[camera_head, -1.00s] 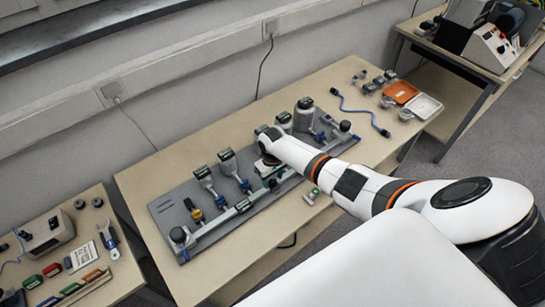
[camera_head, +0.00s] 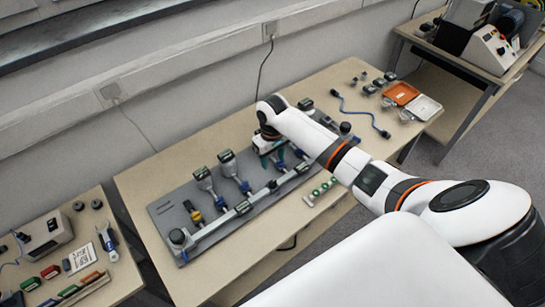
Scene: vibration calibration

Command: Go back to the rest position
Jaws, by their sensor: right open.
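My right arm reaches in from the right over the wooden table (camera_head: 238,262). My right gripper (camera_head: 273,163) is open, with its fingers low over the grey calibration board (camera_head: 160,212). Its jaws are small in view, and I cannot tell if they touch anything. My right wrist and forearm hide the board's right part. On the board, several gauge-like fittings with dark heads (camera_head: 205,178) stand left of the gripper. A green-and-white strip (camera_head: 320,192) lies at the board's front edge, right of the gripper. My left gripper is not in view.
An orange tray (camera_head: 401,93), a white tray (camera_head: 424,107) and a blue cable (camera_head: 362,115) lie at the table's right end. A side table at the left holds a grey device (camera_head: 45,234) and coloured blocks. Machines (camera_head: 490,45) stand on a far-right table. A wall runs behind.

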